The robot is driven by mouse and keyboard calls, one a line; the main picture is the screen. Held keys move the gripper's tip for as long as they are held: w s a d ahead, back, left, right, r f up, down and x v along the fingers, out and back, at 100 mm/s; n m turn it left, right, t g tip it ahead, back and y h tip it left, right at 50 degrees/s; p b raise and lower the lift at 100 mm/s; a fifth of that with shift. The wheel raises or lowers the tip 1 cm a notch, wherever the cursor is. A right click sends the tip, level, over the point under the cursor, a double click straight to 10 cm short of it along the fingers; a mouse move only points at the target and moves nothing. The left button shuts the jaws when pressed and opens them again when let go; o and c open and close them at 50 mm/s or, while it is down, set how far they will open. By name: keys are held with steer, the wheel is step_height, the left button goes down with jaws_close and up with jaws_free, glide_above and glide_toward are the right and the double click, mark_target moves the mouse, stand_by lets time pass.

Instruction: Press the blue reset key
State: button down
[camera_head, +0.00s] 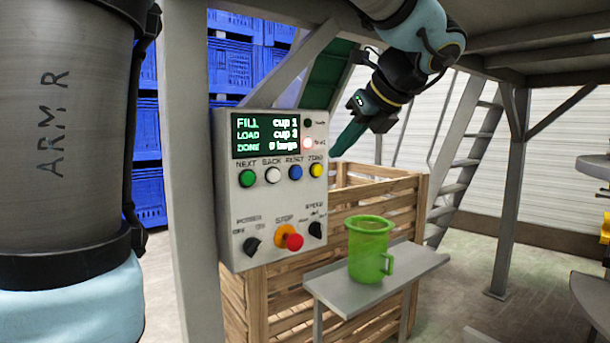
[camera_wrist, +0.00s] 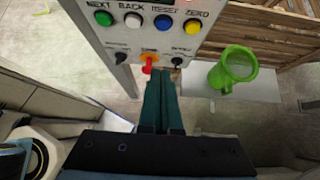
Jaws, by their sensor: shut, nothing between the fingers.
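The blue RESET key (camera_head: 295,172) is on the grey control panel (camera_head: 228,225), in a row between the white BACK key (camera_head: 272,175) and the yellow ZERO key (camera_head: 316,170). The blue key also shows in the wrist view (camera_wrist: 163,22), near the top. My gripper (camera_head: 338,150) is in the air to the right of the panel in the head view, its teal fingers pointing down and left. In the wrist view my gripper (camera_wrist: 165,78) is shut and empty, with its fingertips below the key row near the STOP knob. The fingers appear apart from the blue key.
A red and orange STOP knob (camera_head: 289,239) and dark rotary knobs sit low on the panel. A green cup (camera_head: 369,248) stands on a small grey shelf (camera_head: 332,285) at right. A wooden crate (camera_head: 395,185) is behind. A grey post (camera_head: 195,150) stands left of the panel.

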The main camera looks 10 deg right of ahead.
steer(key=p, duration=0.2)
glide_toward(294, 188)
step_height(294, 188, down, 2)
steer(key=s, duration=0.1)
steer(key=shift+w+a+f+p, duration=0.1)
steer(key=shift+w+a+p, duration=0.1)
steer(key=shift+w, duration=0.45)
steer(key=shift+w+a+f+p, duration=0.1)
steer(key=shift+w+a+p, duration=0.1)
steer(key=shift+w, duration=0.45)
steer(key=shift+w+a+f+p, duration=0.1)
steer(key=shift+w+a+p, duration=0.1)
steer(key=shift+w, duration=0.45)
